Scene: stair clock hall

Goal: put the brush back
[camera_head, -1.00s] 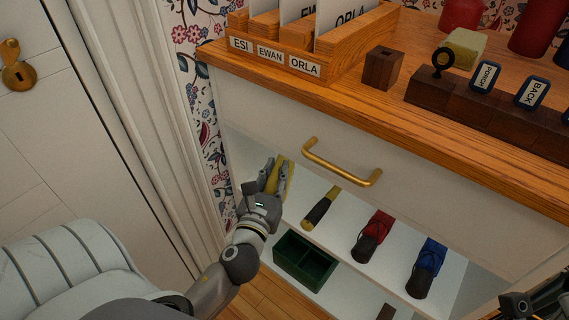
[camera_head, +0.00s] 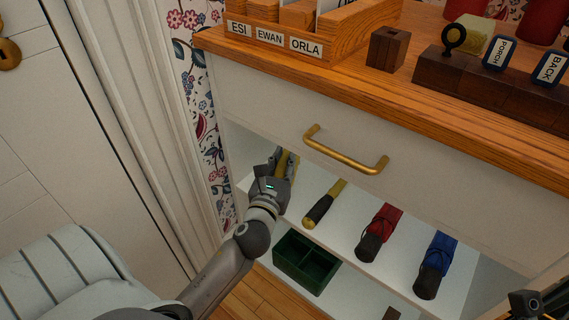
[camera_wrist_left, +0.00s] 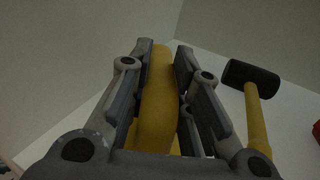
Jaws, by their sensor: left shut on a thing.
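My left gripper (camera_head: 281,160) reaches into the open shelf under the drawer, at its left end. In the left wrist view its fingers (camera_wrist_left: 165,50) are shut on a yellow rounded bar (camera_wrist_left: 158,105), which could be the brush. The bar also shows in the head view (camera_head: 291,166), partly behind the fingers. I cannot see bristles. Whether the bar touches the shelf is hidden. At the lower right corner, part of my right arm's end (camera_head: 525,303) shows; its fingers cannot be made out.
A green divided box (camera_head: 305,262) sits below. The drawer handle (camera_head: 345,152) and wooden top (camera_head: 400,105) overhang.

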